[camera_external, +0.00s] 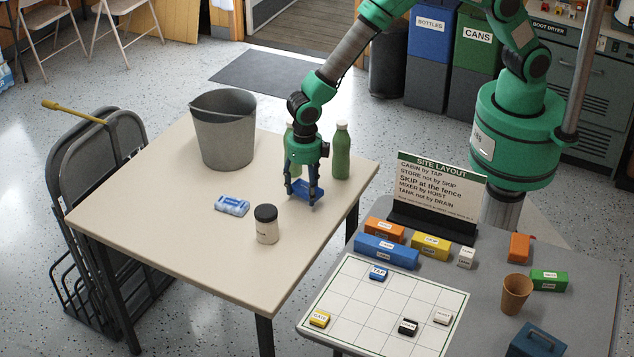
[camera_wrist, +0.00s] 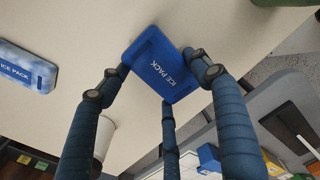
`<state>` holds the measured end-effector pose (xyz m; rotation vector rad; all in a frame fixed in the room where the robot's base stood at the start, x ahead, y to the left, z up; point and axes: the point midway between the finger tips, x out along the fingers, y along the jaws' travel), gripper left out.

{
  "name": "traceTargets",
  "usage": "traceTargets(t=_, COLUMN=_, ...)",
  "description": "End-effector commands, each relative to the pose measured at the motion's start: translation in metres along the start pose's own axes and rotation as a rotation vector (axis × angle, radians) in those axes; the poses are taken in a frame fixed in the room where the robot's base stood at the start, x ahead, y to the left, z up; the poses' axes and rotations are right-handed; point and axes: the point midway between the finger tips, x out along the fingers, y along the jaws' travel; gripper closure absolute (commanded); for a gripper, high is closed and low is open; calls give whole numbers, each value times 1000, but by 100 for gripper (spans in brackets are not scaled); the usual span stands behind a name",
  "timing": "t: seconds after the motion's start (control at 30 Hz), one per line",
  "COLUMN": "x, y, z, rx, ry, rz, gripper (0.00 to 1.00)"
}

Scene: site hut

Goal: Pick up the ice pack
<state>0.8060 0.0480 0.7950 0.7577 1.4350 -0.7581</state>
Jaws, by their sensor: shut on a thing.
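A blue ice pack (camera_external: 298,188) is held between the fingers of my gripper (camera_external: 304,194) near the right side of the cream table (camera_external: 180,232). In the wrist view the same plain blue ice pack (camera_wrist: 158,60) shows its white lettering "ICE PACK". My gripper's fingers (camera_wrist: 153,75) are shut on it. I cannot tell whether it touches the table. A second ice pack (camera_external: 232,205), patterned pale blue and white, lies flat on the table to the left. It also shows at the left edge of the wrist view (camera_wrist: 24,68).
A grey bucket (camera_external: 223,130) stands at the back of the table. A green bottle (camera_external: 341,152) stands just right of my gripper, another (camera_external: 293,160) is partly hidden behind it. A dark-lidded jar (camera_external: 267,225) stands in front. The table's front left is clear.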

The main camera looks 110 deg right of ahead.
Motion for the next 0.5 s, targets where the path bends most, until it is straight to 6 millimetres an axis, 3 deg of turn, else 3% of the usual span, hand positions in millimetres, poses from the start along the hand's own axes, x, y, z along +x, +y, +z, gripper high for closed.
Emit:
traceTargets(t=0.3, x=-53, y=1, z=0, rx=0, ry=-1, rz=2, gripper=66)
traceTargets(t=0.5, x=-73, y=0, z=0, rx=0, ry=-1, rz=1, gripper=66)
